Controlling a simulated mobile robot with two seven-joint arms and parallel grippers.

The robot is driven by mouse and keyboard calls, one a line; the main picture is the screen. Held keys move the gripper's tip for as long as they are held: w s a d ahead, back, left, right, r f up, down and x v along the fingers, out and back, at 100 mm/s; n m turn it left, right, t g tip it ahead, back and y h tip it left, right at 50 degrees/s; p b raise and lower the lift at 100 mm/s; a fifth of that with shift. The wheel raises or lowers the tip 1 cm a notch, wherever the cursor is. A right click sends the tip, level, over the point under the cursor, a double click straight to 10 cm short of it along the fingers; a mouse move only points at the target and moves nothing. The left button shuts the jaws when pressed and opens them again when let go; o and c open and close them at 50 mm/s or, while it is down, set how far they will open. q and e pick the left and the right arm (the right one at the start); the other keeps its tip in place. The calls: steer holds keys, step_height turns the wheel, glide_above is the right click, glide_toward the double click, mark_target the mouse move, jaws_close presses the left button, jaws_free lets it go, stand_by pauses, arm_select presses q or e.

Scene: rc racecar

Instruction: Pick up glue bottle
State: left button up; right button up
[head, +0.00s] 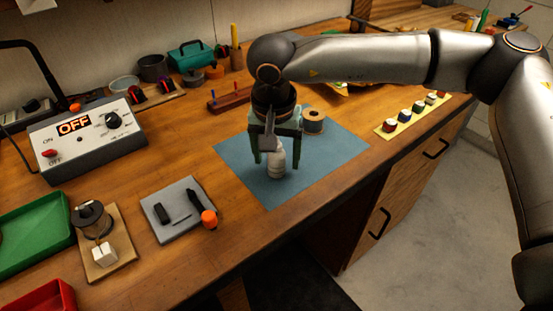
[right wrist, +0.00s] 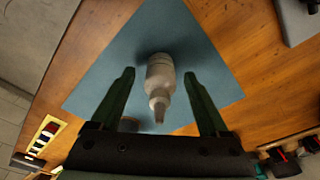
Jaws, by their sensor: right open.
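The glue bottle (head: 277,163) is a small whitish bottle standing on the blue mat (head: 240,177). In the right wrist view the bottle (right wrist: 160,75) shows from above, with its narrow nozzle towards the gripper. My right gripper (head: 276,158) is over the mat, pointing down, with its green fingers on either side of the bottle in the head view. In the right wrist view the fingers (right wrist: 163,78) are wide apart with the bottle between them, and a gap shows on each side. The gripper's body hides the bottle's top in the head view. My left gripper is not in view.
A spool (head: 314,121) stands on the mat just right of the gripper. A grey pad with small tools (head: 168,227) lies to the left, with an orange-capped item (head: 209,218) at its edge. A yellow strip of small pots (head: 387,134) lies right of the mat, near the bench edge.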

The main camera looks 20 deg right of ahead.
steer(key=shift+f, duration=0.55)
jaws_close()
